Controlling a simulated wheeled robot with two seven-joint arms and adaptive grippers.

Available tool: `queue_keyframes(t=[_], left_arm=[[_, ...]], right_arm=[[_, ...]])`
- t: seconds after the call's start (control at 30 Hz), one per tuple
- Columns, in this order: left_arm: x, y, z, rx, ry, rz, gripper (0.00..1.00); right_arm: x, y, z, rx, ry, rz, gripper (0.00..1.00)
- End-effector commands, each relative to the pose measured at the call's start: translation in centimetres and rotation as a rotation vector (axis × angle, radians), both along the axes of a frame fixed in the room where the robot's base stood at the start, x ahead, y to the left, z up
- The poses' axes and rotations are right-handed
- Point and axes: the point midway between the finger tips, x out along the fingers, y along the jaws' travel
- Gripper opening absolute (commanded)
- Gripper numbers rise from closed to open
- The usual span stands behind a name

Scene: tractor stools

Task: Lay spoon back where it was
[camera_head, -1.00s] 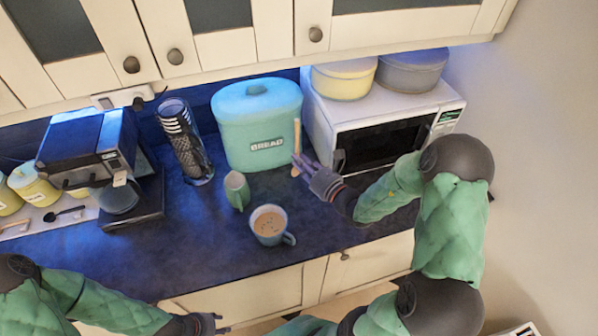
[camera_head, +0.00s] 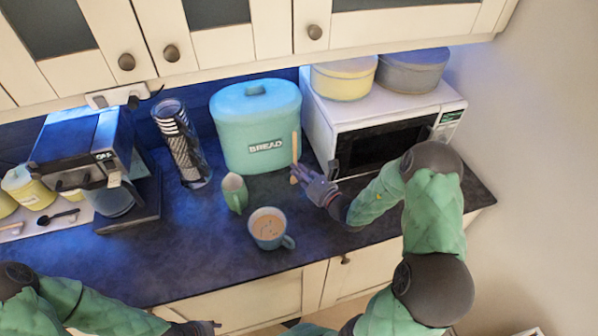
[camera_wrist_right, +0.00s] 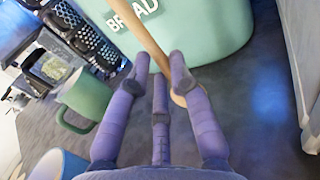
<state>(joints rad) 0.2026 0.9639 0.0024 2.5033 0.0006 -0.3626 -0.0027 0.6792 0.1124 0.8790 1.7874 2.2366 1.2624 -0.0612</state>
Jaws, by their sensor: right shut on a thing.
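A light wooden spoon (camera_head: 295,150) is upright in my right gripper (camera_head: 296,173), in front of the bread bin's right side. In the right wrist view, the spoon (camera_wrist_right: 150,38) slants between the purple fingers of the right gripper (camera_wrist_right: 160,75), which are shut on it. Its lower end is partly hidden by the fingers. A mug of brown drink (camera_head: 268,228) stands on the counter in front and to the left of this gripper. My left gripper (camera_head: 212,325) shows only in part at the bottom edge, and its finger state is unclear.
A microwave (camera_head: 385,140) is at the right and a coffee machine (camera_head: 85,150) at the left. A small tray (camera_head: 72,226) holds yellow jars and a dark spoon. The counter (camera_head: 180,250) is clear at front left.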

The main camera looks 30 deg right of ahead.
Motion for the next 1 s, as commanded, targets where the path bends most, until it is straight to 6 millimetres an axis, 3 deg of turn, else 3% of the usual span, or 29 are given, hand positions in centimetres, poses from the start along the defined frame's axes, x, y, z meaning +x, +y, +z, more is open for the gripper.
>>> queue_keyframes(t=[0.13, 0.17, 0.23, 0.67, 1.0], left_arm=[[0.0, 0.0, -0.3, 0.000, 0.000, 0.000, 0.40], [0.0, 0.0, -0.3, 0.000, 0.000, 0.000, 0.40], [0.0, 0.0, -0.2, 0.000, 0.000, 0.000, 0.40], [0.0, 0.0, 0.2, 0.000, 0.000, 0.000, 0.40], [0.0, 0.0, 0.7, 0.000, 0.000, 0.000, 0.40]], right_arm=[[0.0, 0.0, -0.4, 0.000, 0.000, 0.000, 0.00], [0.0, 0.0, -0.4, 0.000, 0.000, 0.000, 0.27], [0.0, 0.0, -0.3, 0.000, 0.001, 0.000, 0.45], [0.0, 0.0, 0.2, 0.000, 0.000, -0.001, 0.45], [-6.0, -1.3, 0.1, 0.001, 0.003, -0.007, 0.45]])
